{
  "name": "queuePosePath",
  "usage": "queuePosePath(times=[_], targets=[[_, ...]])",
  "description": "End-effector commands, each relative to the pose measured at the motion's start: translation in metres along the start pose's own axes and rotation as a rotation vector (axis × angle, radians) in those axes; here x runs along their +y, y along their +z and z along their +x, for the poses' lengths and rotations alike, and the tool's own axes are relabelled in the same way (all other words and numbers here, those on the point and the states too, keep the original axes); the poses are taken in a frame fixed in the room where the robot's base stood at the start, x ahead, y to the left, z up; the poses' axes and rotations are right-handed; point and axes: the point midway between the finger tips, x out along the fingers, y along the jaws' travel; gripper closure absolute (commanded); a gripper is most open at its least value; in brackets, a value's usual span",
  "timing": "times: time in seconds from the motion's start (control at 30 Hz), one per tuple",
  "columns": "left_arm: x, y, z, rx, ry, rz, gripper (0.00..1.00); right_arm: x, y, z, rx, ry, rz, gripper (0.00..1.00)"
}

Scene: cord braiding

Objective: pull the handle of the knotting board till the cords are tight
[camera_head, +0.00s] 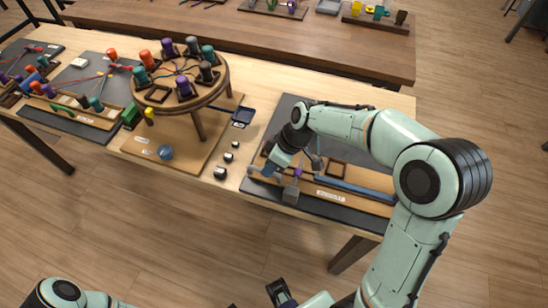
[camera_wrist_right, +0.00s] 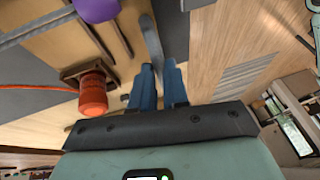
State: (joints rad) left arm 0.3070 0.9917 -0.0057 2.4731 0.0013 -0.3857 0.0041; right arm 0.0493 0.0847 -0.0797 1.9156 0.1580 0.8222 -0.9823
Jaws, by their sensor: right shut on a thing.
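My right gripper (camera_head: 270,170) is at the left end of the wooden knotting board (camera_head: 378,205) on the right part of the table. In the right wrist view its blue fingers (camera_wrist_right: 158,84) are shut on a grey curved bar, the handle (camera_wrist_right: 152,40). An orange spool (camera_wrist_right: 93,95) on the board stands beside the fingers, with a straight orange cord (camera_wrist_right: 40,87) running left from it. A purple piece (camera_wrist_right: 95,8) is at the top. My arm hides much of the board and its cords in the head view. A dark gripper-like part, seemingly my left gripper (camera_head: 280,292), is at the bottom edge.
A round wooden stand (camera_head: 222,88) with several coloured bobbins stands left of the board. Another board (camera_head: 75,117) with spools is at far left. A second table (camera_head: 330,50) is behind.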

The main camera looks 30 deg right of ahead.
Motion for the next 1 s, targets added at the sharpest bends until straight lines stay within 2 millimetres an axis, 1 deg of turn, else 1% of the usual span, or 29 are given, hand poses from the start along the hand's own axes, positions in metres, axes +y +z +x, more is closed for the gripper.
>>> queuePosePath(times=[0.03,0.1,0.37,0.4,0.47,0.5,0.73,0.83,0.93,1.0], targets=[[-0.002,0.000,0.004,-0.002,-0.001,-0.001,0.57,-0.008,0.001,0.003,0.002,-0.001,-0.005,1.00],[-0.002,0.000,0.005,-0.002,-0.001,-0.001,0.57,-0.013,0.001,0.003,0.001,-0.002,-0.004,1.00],[-0.002,0.000,0.004,-0.002,-0.001,-0.001,0.57,-0.016,0.001,0.003,-0.001,-0.007,-0.003,1.00],[-0.002,0.000,0.004,-0.001,-0.001,-0.001,0.57,-0.016,0.001,0.003,-0.002,-0.007,-0.003,0.82],[-0.002,0.000,0.004,-0.002,-0.001,-0.001,0.57,-0.016,0.001,0.003,-0.002,-0.007,-0.003,0.63],[-0.002,0.000,0.004,-0.002,-0.001,-0.001,0.57,-0.016,0.001,0.003,-0.002,-0.006,-0.003,0.60],[-0.002,0.000,0.004,-0.002,-0.001,-0.001,0.57,-0.014,0.001,0.003,0.000,-0.002,-0.002,0.60],[-0.002,0.000,0.004,-0.001,-0.001,-0.001,0.57,-0.013,0.001,-0.001,0.001,0.000,-0.002,0.60],[-0.001,0.000,0.003,-0.001,0.000,0.000,0.57,-0.013,0.001,-0.012,0.003,0.002,-0.002,0.60],[-0.001,0.000,0.002,-0.001,0.000,0.000,0.57,-0.013,0.001,-0.025,0.004,0.003,-0.002,0.60]])
